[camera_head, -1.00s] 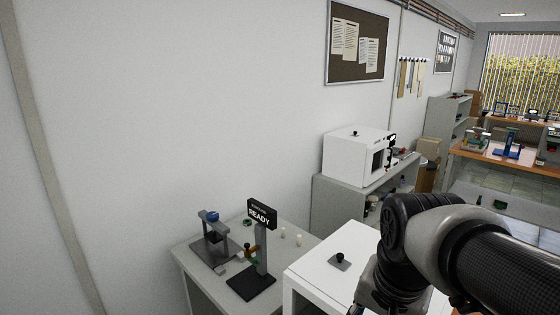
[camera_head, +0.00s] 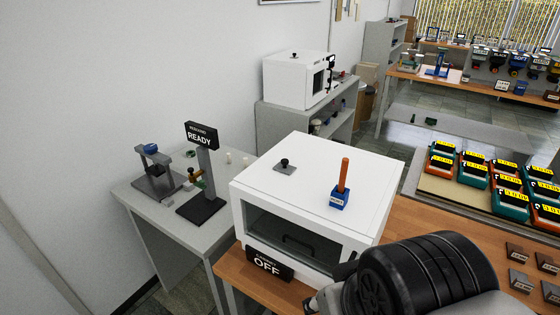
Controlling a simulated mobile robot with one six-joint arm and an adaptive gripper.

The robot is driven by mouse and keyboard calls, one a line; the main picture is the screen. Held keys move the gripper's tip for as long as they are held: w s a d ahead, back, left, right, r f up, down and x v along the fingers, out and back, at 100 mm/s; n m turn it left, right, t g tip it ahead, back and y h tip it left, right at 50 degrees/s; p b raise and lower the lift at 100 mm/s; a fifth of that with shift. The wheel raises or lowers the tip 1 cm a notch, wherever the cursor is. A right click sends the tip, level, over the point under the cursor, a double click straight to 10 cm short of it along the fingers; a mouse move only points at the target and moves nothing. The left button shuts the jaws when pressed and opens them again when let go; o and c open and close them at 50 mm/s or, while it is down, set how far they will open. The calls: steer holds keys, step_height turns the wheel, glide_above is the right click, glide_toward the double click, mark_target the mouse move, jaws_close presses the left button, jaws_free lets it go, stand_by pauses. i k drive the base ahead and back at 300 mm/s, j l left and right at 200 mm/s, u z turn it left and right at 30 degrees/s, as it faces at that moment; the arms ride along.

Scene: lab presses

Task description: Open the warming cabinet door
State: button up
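The white warming cabinet (camera_head: 262,185) stands on a wooden bench in the middle of the head view. Its front door has a dark glass window (camera_head: 268,226) and appears shut. A dark bar-like shape (camera_head: 298,244), possibly the handle, shows low on the front. My arm covers the lower right corner of the cabinet front. Only my arm's grey and black links show at the bottom right; I cannot make out gripper fingers.
A black sign (camera_head: 268,264) reading OFF is at the cabinet's lower front left. A blue block with an orange rod (camera_head: 341,185) stands on its top. A READY sign (camera_head: 200,136) and a small press (camera_head: 158,172) stand on the grey table at left. Trays of coloured boxes (camera_head: 490,165) lie right.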

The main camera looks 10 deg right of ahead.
mark_target(355, 244)
steer(key=z, duration=2.25)
steer(key=u, duration=2.2)
steer(key=l+u, duration=0.15)
steer(key=l, duration=0.25)
steer(key=k+l+u, duration=0.2)
steer(key=l, duration=0.15)
steer(key=i+l, duration=0.05)
steer(key=i, duration=0.05)
